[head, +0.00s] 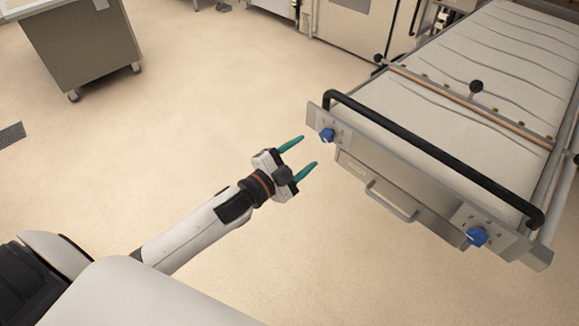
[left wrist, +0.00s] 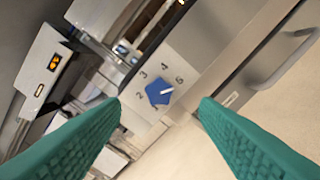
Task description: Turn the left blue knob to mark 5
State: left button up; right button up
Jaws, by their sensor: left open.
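The left blue knob (head: 327,135) sits on the left end of the steel front panel. It also shows in the left wrist view (left wrist: 159,91), with numbered marks around it. Its white pointer line points right, a little below the mark 5 (left wrist: 179,80). My left gripper (head: 303,154) is open and empty, its two teal fingers reaching toward the knob with a gap still between. In the left wrist view the knob appears between and beyond the fingertips (left wrist: 160,102). My right gripper is not in view.
A second blue knob (head: 476,236) sits at the panel's right end. A drawer handle (head: 391,203) lies between the knobs, and a black bar (head: 430,150) runs above the panel. A grey cabinet on wheels (head: 85,45) stands far left. The floor around my arm is clear.

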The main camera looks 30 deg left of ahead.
pick_arm(q)
jog(key=shift+b+v, duration=0.35)
jog(key=shift+v, duration=1.7)
jog(key=a+f+n+g+y, duration=0.2)
jog(key=a+f, duration=0.1)
jog(key=f, duration=0.6)
jog(key=a+f+n+g+y, duration=0.1)
jog(key=a+f+n+y, duration=0.1)
jog(key=f, duration=0.8)
jog(key=s+a+f+n+g+y, duration=0.15)
jog(key=s+f, duration=0.25)
jog(key=f, duration=0.4)
jog(key=s+a+f+n+g, duration=0.1)
jog(key=s+f+n+g, duration=0.2)
jog(key=f, duration=0.6)
jog(key=s+d+f+n+g, duration=0.1)
jog(key=s+f+g, duration=0.1)
jog(key=s+f, duration=0.4)
jog(key=s+d+f+n+g, duration=0.1)
jog(key=s+f, duration=0.6)
jog(key=s, duration=0.8)
jog(key=s+d+f+n+g, duration=0.1)
jog(key=s+d+f+g, duration=0.2)
jog(key=s, duration=0.8)
notch_tip(320, 180, down, 3)
jog(key=shift+s+f+g+y, duration=0.25)
jog(key=shift+g+y, duration=0.1)
jog(key=shift+g, duration=0.9)
